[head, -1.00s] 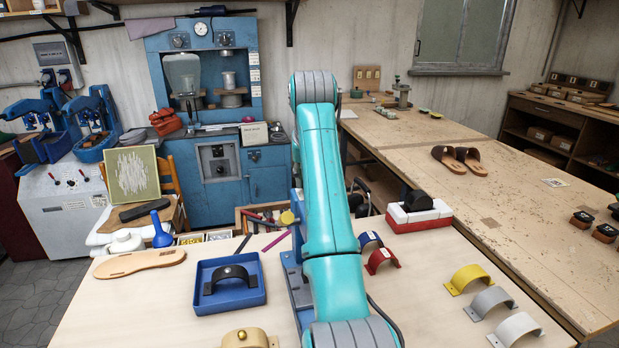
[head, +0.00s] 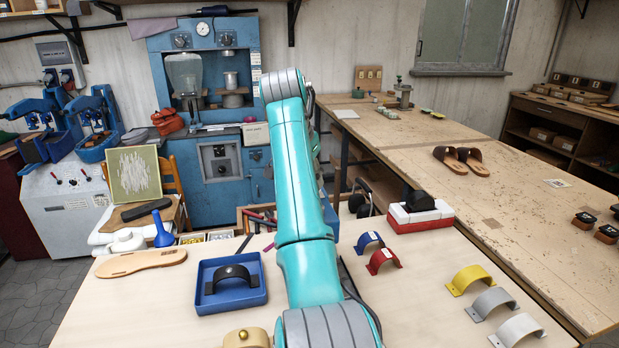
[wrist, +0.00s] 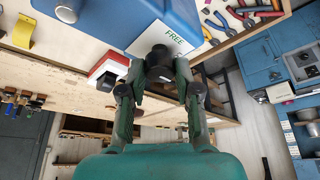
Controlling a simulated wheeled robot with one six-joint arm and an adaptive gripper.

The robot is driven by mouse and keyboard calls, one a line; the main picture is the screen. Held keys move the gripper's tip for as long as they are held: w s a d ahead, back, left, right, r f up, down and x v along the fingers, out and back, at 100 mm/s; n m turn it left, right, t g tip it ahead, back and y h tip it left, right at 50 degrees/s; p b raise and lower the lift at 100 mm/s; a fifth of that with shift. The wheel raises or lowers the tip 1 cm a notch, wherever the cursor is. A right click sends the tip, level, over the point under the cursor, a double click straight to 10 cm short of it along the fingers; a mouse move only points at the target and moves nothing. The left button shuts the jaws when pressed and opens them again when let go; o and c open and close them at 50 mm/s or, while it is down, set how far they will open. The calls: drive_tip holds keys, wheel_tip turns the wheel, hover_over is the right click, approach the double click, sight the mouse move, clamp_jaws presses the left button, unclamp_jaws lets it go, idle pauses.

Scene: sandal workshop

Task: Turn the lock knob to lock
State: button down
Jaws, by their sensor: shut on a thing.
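The dark round lock knob (wrist: 158,57) shows in the wrist view, on the end of a blue body (wrist: 105,18). A white label reading "FREE" (wrist: 174,38) is beside the knob. My gripper (wrist: 160,73) has its two green fingers on either side of the knob and is shut on it. The fingers hide part of the knob, and I cannot read its turned angle. In the head view, my turquoise arm hides the knob and my fingertips.
On the table in the head view, a blue tray (head: 230,303) holding a black arch is left of my arm. Blue (head: 368,242) and red (head: 383,262) arched straps and a red-and-white block (head: 421,222) are to the right. Bare tabletop lies between them and the yellow strap (head: 469,279).

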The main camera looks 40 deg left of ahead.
idle(0.4)
drive_tip(key=c, duration=0.8)
unclamp_jaws()
drive_tip(key=shift+v, duration=3.7)
